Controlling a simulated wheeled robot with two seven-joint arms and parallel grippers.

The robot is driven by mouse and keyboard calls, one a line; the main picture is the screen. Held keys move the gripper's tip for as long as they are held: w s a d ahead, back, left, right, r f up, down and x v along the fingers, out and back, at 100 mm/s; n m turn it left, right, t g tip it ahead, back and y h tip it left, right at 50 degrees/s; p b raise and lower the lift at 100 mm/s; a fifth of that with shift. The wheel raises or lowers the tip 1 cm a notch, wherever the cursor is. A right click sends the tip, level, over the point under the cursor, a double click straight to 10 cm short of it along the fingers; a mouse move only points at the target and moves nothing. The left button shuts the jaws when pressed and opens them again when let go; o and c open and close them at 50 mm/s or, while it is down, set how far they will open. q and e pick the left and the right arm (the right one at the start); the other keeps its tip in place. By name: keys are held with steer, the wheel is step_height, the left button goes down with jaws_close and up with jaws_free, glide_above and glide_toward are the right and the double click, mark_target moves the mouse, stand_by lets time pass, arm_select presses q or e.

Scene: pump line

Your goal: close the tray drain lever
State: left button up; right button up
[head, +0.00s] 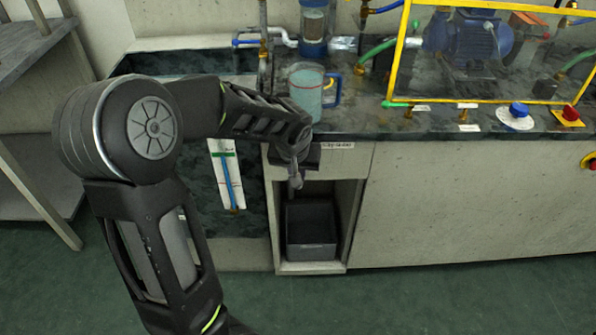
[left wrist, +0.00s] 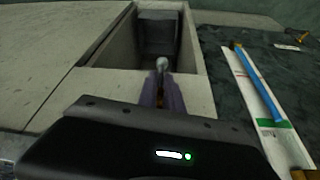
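My left gripper (head: 296,168) is at the front of the counter, just left of a small white label (head: 338,145). It points down in front of the open bay below. In the left wrist view its narrow fingers (left wrist: 163,92) are close together. A grey rounded tip (left wrist: 162,64) shows at their far end. I cannot tell whether it is the lever's end or part of the gripper. No tray drain lever can be made out for certain; my gripper hides that part of the counter front. My right gripper is not in view.
A grey bin (head: 311,252) stands in the bay, also seen in the left wrist view (left wrist: 158,38). A gauge strip with a blue tube (head: 228,178) is left of the bay. A jug (head: 307,92) stands on the counter above. A yellow-framed guard (head: 397,55) is at right.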

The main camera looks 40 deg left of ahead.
arm_select(q)
jaws_close()
stand_by(0.6)
steer(key=shift+w, duration=0.1)
stand_by(0.4)
